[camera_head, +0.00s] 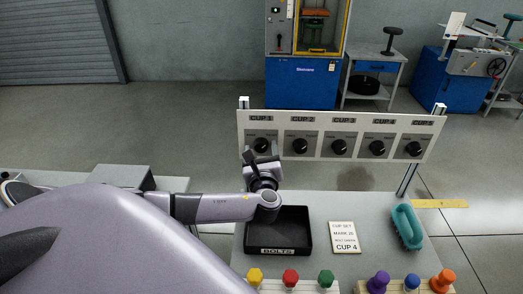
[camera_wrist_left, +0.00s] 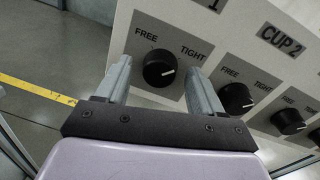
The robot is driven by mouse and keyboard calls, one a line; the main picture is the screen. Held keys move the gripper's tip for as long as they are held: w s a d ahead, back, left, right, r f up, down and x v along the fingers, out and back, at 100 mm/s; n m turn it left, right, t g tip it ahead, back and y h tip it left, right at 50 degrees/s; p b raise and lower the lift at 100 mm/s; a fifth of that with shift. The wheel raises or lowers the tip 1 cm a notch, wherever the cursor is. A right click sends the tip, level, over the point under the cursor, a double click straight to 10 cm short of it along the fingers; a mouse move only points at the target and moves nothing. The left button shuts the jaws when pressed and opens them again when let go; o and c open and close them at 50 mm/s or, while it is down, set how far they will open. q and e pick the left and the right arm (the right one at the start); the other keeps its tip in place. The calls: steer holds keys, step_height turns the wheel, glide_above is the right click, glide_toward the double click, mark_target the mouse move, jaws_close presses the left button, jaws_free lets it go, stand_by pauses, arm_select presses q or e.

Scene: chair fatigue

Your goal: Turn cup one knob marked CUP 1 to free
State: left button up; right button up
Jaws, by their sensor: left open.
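The CUP 1 knob (camera_head: 261,144) is a round black dial at the left end of a white panel (camera_head: 340,119). In the left wrist view the knob (camera_wrist_left: 158,69) sits between the words FREE and TIGHT. Its white pointer line is turned to the right, toward the TIGHT side. My left gripper (camera_head: 261,152) is open in front of this knob. In the left wrist view its two fingers (camera_wrist_left: 158,88) lie on either side of the knob, with visible space between each finger and the dial. Whether they reach the knob's depth is unclear. My right gripper is out of view.
The CUP 2 knob (camera_wrist_left: 236,98) is close on the right, with several more knobs beyond.

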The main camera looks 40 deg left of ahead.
arm_select(q)
steer(key=shift+w+a, duration=0.1)
steer(key=c, duration=1.1)
steer(key=shift+o, duration=0.2)
steer(key=shift+n, duration=0.5)
steer(key=n, duration=0.2)
steer(key=shift+f+n+b, duration=0.1)
steer(key=shift+n+b, duration=0.2)
steer(key=shift+n, duration=0.1)
steer(key=n+b, duration=0.1)
steer(key=n, duration=0.3)
steer(key=shift+h, duration=0.4)
steer(key=n+b, duration=0.3)
steer(key=n, duration=0.2)
steer(key=shift+a+f+h, duration=0.1)
steer(key=shift+a+h, duration=0.05)
steer(key=shift+h, duration=0.15)
steer(key=shift+n+b, duration=0.9)
steer(key=shift+n, duration=1.1)
